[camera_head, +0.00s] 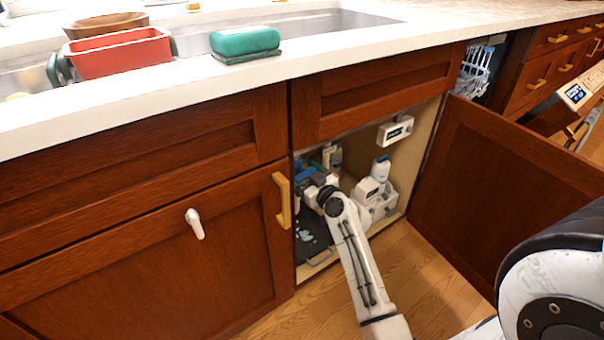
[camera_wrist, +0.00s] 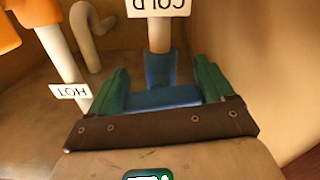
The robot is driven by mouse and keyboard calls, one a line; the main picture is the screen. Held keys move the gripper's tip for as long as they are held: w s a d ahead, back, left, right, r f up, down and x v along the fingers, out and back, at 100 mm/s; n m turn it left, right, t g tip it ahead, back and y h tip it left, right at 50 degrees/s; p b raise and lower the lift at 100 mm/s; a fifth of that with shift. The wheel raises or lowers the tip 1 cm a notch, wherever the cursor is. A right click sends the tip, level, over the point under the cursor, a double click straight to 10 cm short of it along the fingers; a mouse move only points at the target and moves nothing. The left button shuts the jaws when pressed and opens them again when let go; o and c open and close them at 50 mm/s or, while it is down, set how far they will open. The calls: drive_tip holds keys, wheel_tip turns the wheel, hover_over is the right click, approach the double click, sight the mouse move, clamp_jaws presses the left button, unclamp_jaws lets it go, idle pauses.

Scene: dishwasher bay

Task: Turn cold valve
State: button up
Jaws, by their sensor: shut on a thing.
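The cold valve has a blue handle (camera_wrist: 160,98) on a pale vertical pipe, under a white COLD label (camera_wrist: 160,6) that reads upside down in the wrist view. My gripper (camera_wrist: 162,70) has its green fingers on either side of the blue handle and is shut on it. The handle's crossbar spans between the fingers. In the head view my arm reaches into the open cabinet under the sink, where the gripper and the valve are mostly hidden by the arm.
A HOT label (camera_wrist: 70,91) hangs on a pipe to the left, below an orange part (camera_wrist: 38,10). A curved pipe (camera_wrist: 88,38) stands behind. The cabinet door (camera_head: 510,190) is open to the right. A white bottle (camera_head: 381,168) and a caddy (camera_head: 385,204) stand inside the cabinet's right side.

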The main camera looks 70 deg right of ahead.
drive_tip(key=shift+c, duration=1.2)
drive_tip(key=shift+m+b, duration=0.45)
drive_tip(key=shift+m, duration=0.55)
drive_tip(key=o, duration=0.9)
drive_tip(key=shift+a, duration=0.1)
drive_tip(key=v, duration=1)
drive_tip(key=shift+s+a+p, duration=0.15)
drive_tip(key=shift+s+p, duration=0.2)
drive_tip(key=shift+p, duration=0.05)
